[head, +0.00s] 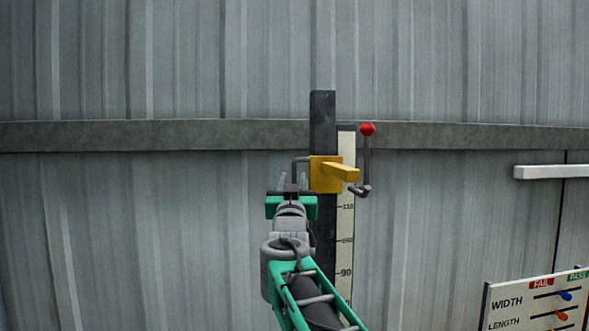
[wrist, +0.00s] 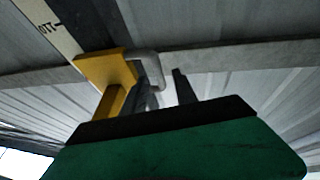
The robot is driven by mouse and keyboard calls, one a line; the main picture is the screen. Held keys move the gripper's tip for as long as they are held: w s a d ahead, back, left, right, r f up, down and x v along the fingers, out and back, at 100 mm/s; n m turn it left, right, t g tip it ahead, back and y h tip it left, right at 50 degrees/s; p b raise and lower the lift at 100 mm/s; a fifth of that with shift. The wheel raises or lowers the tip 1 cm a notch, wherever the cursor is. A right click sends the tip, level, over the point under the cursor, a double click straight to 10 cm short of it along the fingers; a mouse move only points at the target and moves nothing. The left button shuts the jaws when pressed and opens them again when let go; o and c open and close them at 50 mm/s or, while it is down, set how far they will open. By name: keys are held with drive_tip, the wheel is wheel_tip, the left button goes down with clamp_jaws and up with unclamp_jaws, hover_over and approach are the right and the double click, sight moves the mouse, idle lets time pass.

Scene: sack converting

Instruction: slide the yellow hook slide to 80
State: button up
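In the wrist view the slide (wrist: 103,68) and handle (wrist: 147,56) are close ahead. My gripper (head: 292,183), green with dark fingers, is just below and left of the slide. Its fingers (wrist: 166,90) stand apart, with the handle's end appearing between them; contact is not clear.
A lever with a red ball (head: 367,130) stands right of the slide. A sign board (head: 535,303) with WIDTH and LENGTH rows is at lower right. A white bar (head: 550,171) is on the right. A corrugated wall (head: 180,220) with a grey rail (head: 150,135) lies behind.

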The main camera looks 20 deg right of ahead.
sight(294, 175)
drive_tip(key=p+x, duration=0.1)
drive_tip(key=x, duration=0.3)
drive_tip(key=shift+d, duration=0.1)
clamp_jaws()
idle(1.3)
